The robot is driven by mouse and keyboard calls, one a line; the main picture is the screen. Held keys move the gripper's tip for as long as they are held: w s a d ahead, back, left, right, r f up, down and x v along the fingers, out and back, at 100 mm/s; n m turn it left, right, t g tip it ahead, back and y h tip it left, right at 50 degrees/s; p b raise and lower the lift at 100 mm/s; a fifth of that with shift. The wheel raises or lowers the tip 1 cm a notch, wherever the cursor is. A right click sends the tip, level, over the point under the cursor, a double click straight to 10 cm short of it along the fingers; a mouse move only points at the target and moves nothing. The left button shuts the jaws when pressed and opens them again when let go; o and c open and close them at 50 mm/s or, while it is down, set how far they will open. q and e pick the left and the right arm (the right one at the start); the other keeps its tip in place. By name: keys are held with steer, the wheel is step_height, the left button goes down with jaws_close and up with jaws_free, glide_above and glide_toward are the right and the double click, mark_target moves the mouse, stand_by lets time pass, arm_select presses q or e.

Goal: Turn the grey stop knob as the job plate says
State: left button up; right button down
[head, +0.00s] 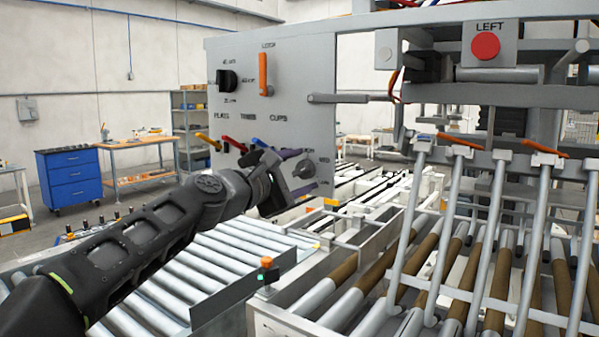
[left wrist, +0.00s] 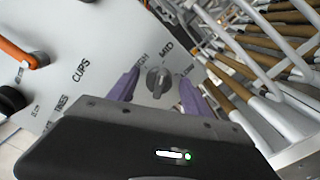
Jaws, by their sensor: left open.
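The grey stop knob (left wrist: 158,81) sits on the grey control panel (left wrist: 97,42), with labels around it, MID among them. It also shows in the head view (head: 304,169), partly covered by my gripper. My left gripper (left wrist: 158,92) has purple fingers, open, one on each side of the knob in the wrist view. I cannot tell whether they touch it. In the head view the left gripper (head: 299,172) is at the panel's lower right. I cannot make out a job plate or the knob's exact setting. My right gripper is not in view.
The panel also carries a black knob (head: 228,79), an orange handle (head: 265,75) and small coloured levers (head: 208,141) close to my left arm. A red LEFT button (head: 485,46) is at upper right. Roller conveyors (head: 205,276) and slanted bars lie below and to the right.

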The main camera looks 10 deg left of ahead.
arm_select(q)
steer(key=b+v, duration=0.2)
steer(key=v, duration=0.5)
steer(key=shift+s, duration=0.35)
steer(key=shift+a, duration=0.1)
